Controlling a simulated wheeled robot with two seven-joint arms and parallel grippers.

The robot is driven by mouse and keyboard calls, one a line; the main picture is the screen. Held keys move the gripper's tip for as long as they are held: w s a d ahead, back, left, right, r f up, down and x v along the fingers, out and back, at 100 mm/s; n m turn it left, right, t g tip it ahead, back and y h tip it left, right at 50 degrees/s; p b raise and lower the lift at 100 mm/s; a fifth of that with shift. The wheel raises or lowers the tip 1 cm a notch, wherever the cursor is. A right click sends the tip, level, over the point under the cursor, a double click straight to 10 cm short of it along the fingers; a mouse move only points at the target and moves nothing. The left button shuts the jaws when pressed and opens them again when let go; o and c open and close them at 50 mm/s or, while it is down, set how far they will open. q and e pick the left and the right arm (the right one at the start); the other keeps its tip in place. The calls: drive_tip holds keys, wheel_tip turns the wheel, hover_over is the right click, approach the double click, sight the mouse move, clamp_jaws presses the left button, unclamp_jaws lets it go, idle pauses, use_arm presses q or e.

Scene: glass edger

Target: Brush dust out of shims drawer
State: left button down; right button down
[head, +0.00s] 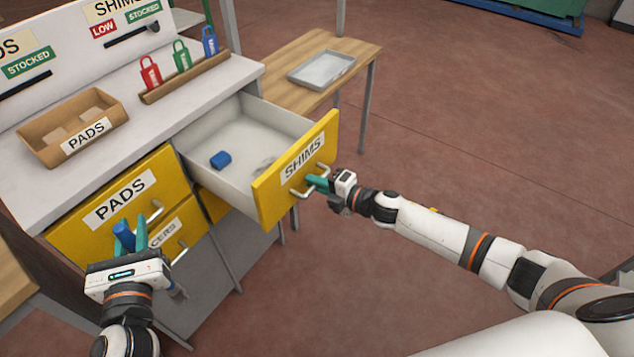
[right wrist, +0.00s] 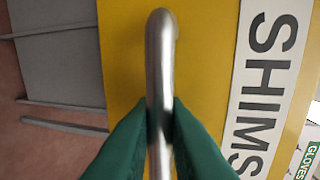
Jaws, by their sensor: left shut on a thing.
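The shims drawer (head: 232,130) is pulled out, with a yellow front labelled SHIMS. Inside lie a small blue block (head: 220,160) and a faint grey patch (head: 264,164), perhaps dust, near the front. My right gripper (head: 316,183) is at the drawer's metal handle (head: 298,192). In the right wrist view its green fingers (right wrist: 160,125) press on both sides of the handle (right wrist: 160,60). My left gripper (head: 126,240) is shut on a blue-handled tool (head: 122,229), apparently a brush, in front of the pads drawer (head: 118,200). The tool's other end is mostly hidden.
A PADS bin (head: 72,128) and a rack with red, green and blue tags (head: 180,60) stand on the cabinet top (head: 215,78). A wooden table (head: 335,45) with a grey tray (head: 321,69) stands behind the drawer.

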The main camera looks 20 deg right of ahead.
drive_tip(key=shift+v, duration=0.95)
drive_tip(key=c, duration=1.5)
unclamp_jaws()
drive_tip(key=shift+f, duration=0.2)
drive_tip(key=shift+b+v, duration=0.9)
drive_tip(key=shift+v, duration=5.1)
